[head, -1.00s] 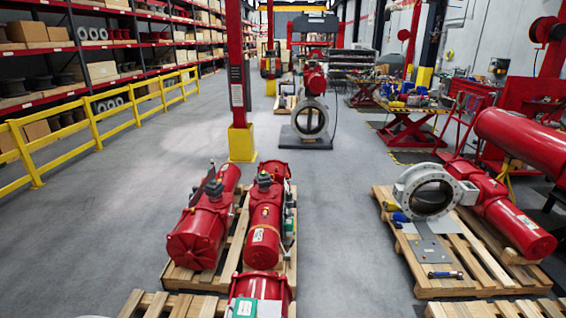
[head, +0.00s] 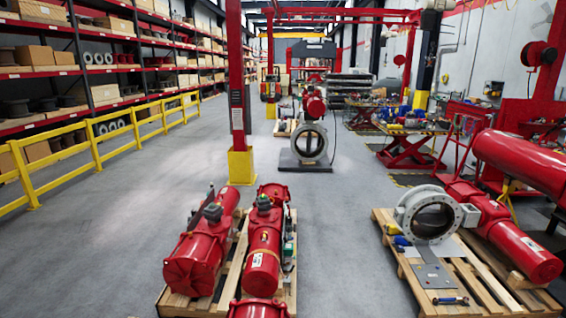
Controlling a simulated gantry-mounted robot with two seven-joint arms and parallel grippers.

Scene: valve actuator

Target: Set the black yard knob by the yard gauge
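Neither of my grippers is in view. Two red actuators lie side by side on a wooden pallet (head: 232,288) in the lower middle. The left actuator (head: 192,262) has a dark fitting (head: 212,213) on top. The right actuator (head: 263,258) has a similar dark fitting (head: 263,203). I cannot tell whether either fitting is the black yard knob. I cannot make out the yard gauge at this size. A grey ring valve (head: 403,215) with a red actuator (head: 515,250) lies on another pallet (head: 384,217) at the right.
A yellow railing (head: 95,145) runs along shelves on the left. A red post with a yellow base (head: 241,166) stands beyond the pallets. Another ring valve (head: 297,148) stands further back. Grey floor between the two pallets is clear.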

